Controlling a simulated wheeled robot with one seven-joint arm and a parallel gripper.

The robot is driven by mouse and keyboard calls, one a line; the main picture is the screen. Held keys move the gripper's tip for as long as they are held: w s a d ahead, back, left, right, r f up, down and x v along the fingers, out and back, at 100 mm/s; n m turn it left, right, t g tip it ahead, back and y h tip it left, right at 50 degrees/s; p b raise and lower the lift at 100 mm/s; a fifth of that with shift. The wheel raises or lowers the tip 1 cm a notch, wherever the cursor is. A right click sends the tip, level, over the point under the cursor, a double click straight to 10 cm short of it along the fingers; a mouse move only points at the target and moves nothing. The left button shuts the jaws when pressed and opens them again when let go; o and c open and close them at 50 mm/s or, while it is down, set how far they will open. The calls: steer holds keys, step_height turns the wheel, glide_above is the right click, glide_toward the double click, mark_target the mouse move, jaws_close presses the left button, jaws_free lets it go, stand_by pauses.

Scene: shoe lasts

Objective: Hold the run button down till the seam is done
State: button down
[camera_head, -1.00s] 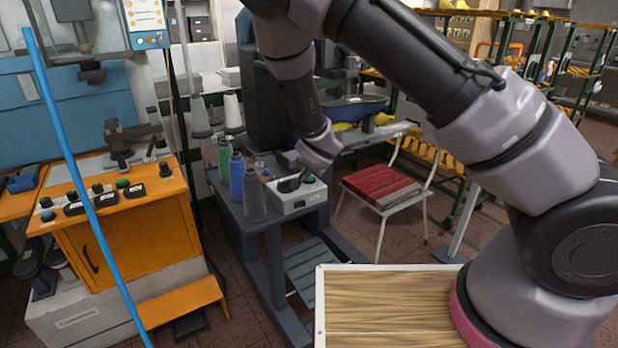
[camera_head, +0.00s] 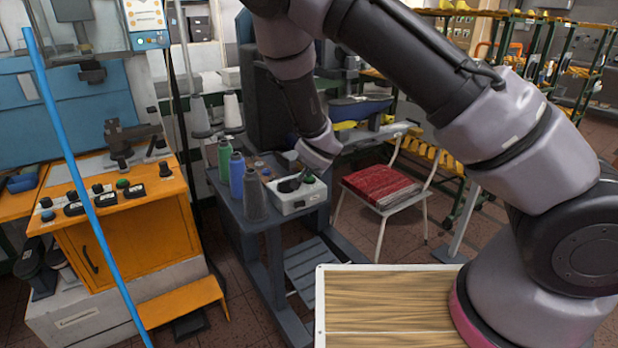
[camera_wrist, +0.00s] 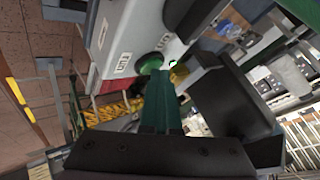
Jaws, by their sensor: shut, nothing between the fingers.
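A pale grey control box (camera_head: 299,203) stands on the front end of the dark machine stand. Its green button (camera_head: 309,180) shows at the top right; the same green button (camera_wrist: 150,63) is large in the wrist view, beside a label. My gripper (camera_head: 287,184) points down at the box top. In the wrist view my gripper (camera_wrist: 160,75) has its dark green fingers together, empty, with the tips overlapping the button's edge in the picture. I cannot tell whether they touch or press it. A dark blue workpiece (camera_head: 360,108) lies at the machine behind my wrist.
An orange cabinet (camera_head: 135,240) and a blue pole (camera_head: 85,195) stand left.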

mark_target(309, 180)
steer(key=shift+r, duration=3.45)
steer(key=shift+d, duration=0.1)
